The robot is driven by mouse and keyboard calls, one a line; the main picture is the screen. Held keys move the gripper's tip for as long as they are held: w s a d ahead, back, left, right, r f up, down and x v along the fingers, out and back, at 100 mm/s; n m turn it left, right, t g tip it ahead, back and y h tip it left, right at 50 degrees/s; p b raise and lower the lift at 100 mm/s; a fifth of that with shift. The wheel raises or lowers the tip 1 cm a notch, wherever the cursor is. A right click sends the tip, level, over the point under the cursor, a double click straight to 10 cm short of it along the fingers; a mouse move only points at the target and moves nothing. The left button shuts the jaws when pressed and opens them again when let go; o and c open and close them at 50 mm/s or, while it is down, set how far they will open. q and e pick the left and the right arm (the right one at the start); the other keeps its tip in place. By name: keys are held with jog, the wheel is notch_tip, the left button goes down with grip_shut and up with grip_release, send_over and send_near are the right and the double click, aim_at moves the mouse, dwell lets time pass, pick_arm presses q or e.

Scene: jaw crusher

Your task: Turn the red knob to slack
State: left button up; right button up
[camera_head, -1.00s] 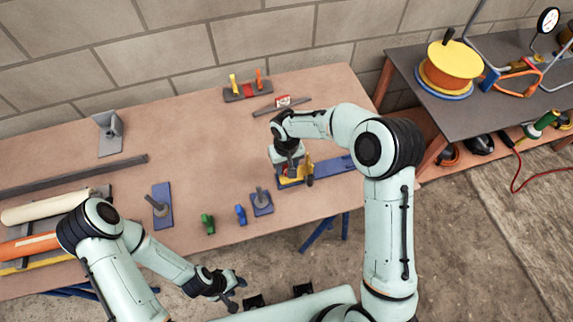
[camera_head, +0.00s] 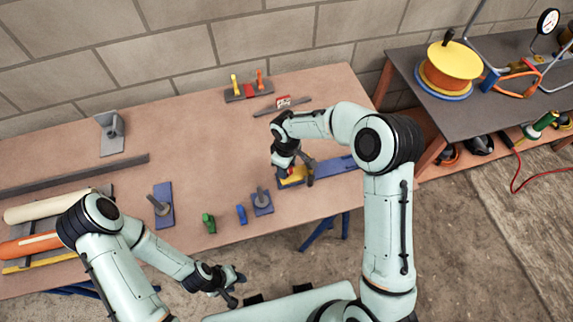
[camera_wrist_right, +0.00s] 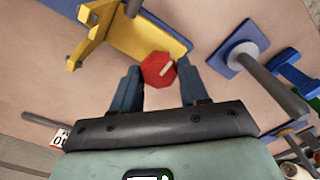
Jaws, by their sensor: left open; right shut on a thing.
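The red knob (camera_wrist_right: 157,70) is a faceted red piece with a pale mark, in the right wrist view. It sits by the yellow jaw-crusher part (camera_wrist_right: 135,40), which lies on a blue base (camera_wrist_right: 172,30). My right gripper (camera_wrist_right: 158,80) is shut on the red knob, one finger on each side. In the head view the right gripper (camera_head: 288,168) is over the yellow part (camera_head: 293,181) and mostly hides the knob. My left gripper (camera_head: 236,285) is open and empty, in front of the table's near edge.
On the table (camera_head: 200,120) stand a blue block with a grey post (camera_head: 262,203), a blue piece (camera_head: 241,214) and a green piece (camera_head: 208,222). A blue plate with a post (camera_head: 162,205) is further left. The middle of the table is clear.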

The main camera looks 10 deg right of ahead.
jog(key=shift+w+a+r, duration=0.1)
dwell(0.4)
jog(key=o, duration=1.1)
jog(key=shift+c, duration=0.2)
notch_tip(320, 180, up, 13)
jog(key=shift+r+p, duration=0.2)
jog(key=shift+p, duration=0.15)
